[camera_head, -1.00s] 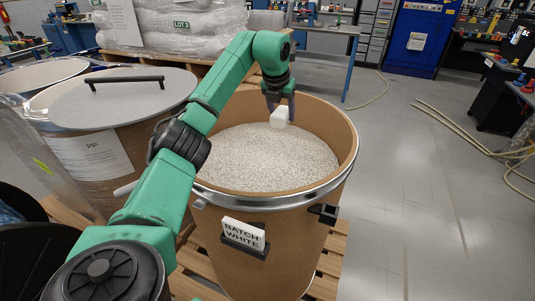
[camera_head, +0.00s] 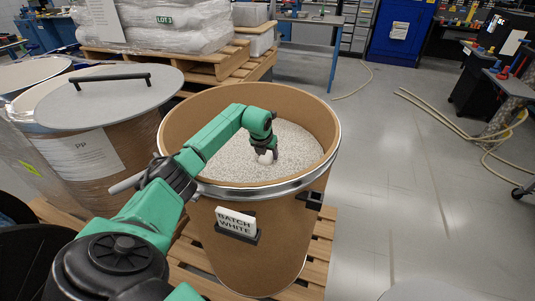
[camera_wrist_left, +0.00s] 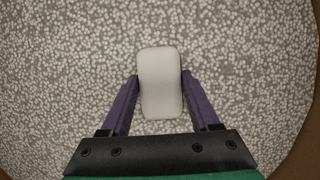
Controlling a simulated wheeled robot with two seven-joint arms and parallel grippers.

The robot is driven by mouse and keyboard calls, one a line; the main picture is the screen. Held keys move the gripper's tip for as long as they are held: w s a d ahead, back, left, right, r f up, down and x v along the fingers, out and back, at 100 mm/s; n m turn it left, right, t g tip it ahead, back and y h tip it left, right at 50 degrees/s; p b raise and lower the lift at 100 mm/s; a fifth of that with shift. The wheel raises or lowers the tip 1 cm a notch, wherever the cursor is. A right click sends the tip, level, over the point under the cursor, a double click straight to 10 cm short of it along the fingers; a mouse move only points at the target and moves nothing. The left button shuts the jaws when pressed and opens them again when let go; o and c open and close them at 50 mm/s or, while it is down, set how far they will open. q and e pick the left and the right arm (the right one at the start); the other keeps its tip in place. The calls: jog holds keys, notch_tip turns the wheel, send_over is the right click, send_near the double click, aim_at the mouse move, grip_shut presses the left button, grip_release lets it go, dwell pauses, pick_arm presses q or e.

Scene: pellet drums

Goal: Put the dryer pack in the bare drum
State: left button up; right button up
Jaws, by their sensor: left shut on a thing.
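The drum (camera_head: 262,262) stands open in the middle of the head view, with a "BATCH WHITE" card on its front and pale pellets (camera_head: 292,150) inside. My left gripper (camera_head: 267,154) is inside the drum's mouth, low over the pellets. It is shut on the white dryer pack (camera_wrist_left: 160,83), one finger on each side in the left wrist view. In the head view the pack (camera_head: 266,158) is small and partly hidden by the gripper. I cannot tell whether it touches the pellets. My right gripper is not in view.
A drum marked "PP" (camera_head: 90,160) with a grey handled lid (camera_head: 105,98) stands close on the left. A pallet with wrapped sacks (camera_head: 165,25) is behind.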

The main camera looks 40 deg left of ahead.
pick_arm(q)
jog(key=o, duration=1.5)
jog(key=shift+c, duration=0.2)
jog(key=shift+r, duration=0.15)
jog(key=shift+s+r, duration=0.1)
jog(key=shift+r, duration=0.2)
jog(key=b+v, duration=0.1)
jog(key=v, duration=1)
jog(key=shift+b, duration=0.35)
jog(key=shift+r, duration=0.1)
